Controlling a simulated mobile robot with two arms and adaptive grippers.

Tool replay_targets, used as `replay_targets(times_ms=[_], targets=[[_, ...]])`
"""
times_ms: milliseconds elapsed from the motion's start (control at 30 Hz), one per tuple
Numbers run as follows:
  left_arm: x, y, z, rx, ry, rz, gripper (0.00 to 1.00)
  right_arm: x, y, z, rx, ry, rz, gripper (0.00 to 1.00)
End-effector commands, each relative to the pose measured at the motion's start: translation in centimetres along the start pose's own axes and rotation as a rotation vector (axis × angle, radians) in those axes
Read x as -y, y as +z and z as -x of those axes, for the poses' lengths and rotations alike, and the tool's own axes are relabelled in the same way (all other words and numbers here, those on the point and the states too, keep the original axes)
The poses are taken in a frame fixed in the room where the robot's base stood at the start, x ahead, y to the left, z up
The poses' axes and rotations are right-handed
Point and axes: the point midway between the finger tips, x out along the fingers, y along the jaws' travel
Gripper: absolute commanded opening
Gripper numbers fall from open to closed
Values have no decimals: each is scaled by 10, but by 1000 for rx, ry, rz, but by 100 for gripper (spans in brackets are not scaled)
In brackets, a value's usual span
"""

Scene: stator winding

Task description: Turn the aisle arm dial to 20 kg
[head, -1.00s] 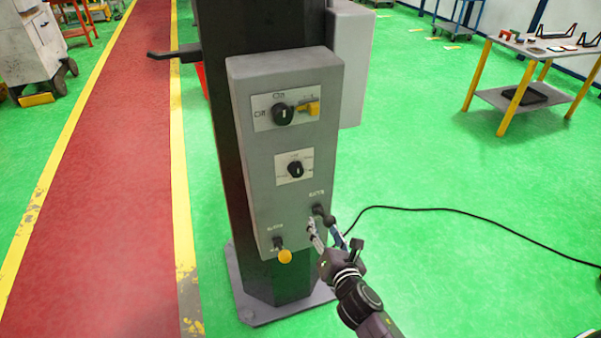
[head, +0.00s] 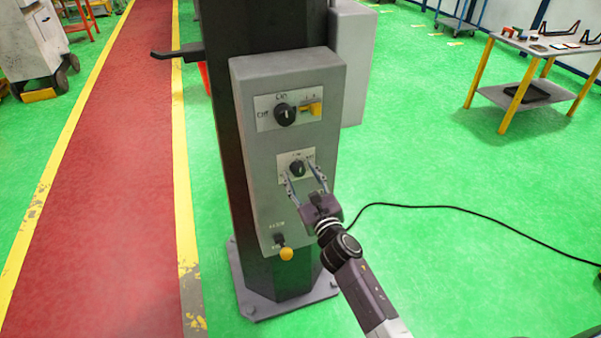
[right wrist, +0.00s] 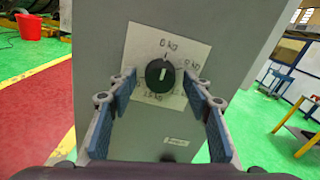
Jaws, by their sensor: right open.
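The dial, a black round knob (head: 297,168) on a white label plate, sits mid-height on the grey control box (head: 253,150). In the right wrist view the dial (right wrist: 160,74) has a white pointer mark standing nearly upright, toward the top label that reads like 0 kg. Other kg labels surround it, partly hidden by my fingers; I cannot read a 20 kg mark. My right gripper (head: 302,177) is open in front of the dial, one finger on each side, with blue pads (right wrist: 160,100). I cannot tell whether they touch the knob. My left gripper is out of view.
A black cable (head: 450,207) lies on the green floor. A table (head: 548,48) stands at right.

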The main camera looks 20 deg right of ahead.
Motion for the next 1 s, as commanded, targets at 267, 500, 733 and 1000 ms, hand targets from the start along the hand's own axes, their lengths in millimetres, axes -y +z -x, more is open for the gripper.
replay_targets(times_ms=[267, 500, 733, 1000], targets=[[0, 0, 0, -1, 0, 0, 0, 0, 0, -5, -1, 0, 0, 46], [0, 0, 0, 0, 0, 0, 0, 0, 0, -5, -1, 0, 0, 28], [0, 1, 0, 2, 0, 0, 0, 0, 0, -5, -1, 0, -1, 4], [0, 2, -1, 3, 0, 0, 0, 0, -1, -5, 0, 0, -32, 4]])
